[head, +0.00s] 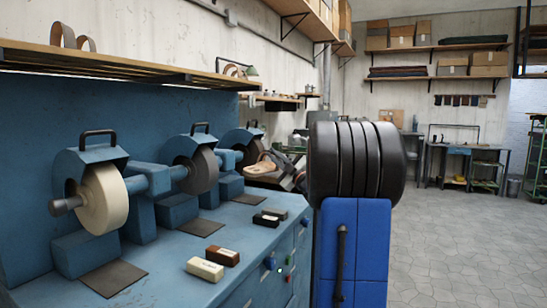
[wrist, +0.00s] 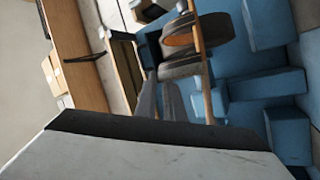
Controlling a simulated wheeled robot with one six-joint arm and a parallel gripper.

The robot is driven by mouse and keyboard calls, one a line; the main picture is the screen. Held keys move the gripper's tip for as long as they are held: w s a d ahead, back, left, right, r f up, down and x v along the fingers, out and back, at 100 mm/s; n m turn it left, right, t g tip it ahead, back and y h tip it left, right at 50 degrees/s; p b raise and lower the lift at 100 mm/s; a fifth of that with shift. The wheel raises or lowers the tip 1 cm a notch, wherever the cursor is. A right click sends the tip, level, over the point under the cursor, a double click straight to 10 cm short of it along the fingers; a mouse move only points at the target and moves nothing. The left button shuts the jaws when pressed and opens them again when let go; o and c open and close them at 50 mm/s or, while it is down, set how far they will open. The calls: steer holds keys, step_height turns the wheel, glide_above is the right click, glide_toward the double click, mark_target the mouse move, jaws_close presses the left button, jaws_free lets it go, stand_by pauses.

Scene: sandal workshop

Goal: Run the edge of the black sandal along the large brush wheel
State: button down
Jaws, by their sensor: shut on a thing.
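On the blue bench stand a pale cream wheel (head: 103,198), a dark grey wheel (head: 202,170) and a further wheel (head: 243,138) at the back. I cannot tell for certain from the surfaces which is the large brush wheel. A sandal with a tan top and dark parts (head: 256,168) shows beside the back wheel; I cannot tell whether they touch. In the wrist view the grey fingers of my gripper (wrist: 160,88) are close together, against a dark form with a tan face (wrist: 183,38).
Dark flat pads (head: 113,278) and several small blocks (head: 205,268) lie along the bench top. A wooden shelf (head: 110,62) runs above the wheels.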

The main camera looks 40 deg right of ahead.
steer(key=shift+w+d, duration=0.1)
steer(key=shift+w, duration=0.05)
stand_by(0.8)
steer(key=shift+w+d, duration=0.35)
steer(key=shift+d, duration=0.4)
stand_by(1.2)
steer(key=shift+w+d+f, duration=0.1)
steer(key=shift+w+d, duration=0.2)
steer(key=shift+d, duration=0.55)
steer(key=shift+w+d, duration=0.3)
steer(key=shift+d, duration=0.5)
stand_by(1.0)
steer(key=shift+w, duration=0.1)
stand_by(1.4)
steer(key=shift+w+d, duration=0.1)
steer(key=shift+d, duration=0.1)
steer(key=shift+w+d, duration=0.15)
steer(key=shift+d, duration=0.1)
steer(key=shift+w+d, duration=0.1)
steer(key=shift+d, duration=0.15)
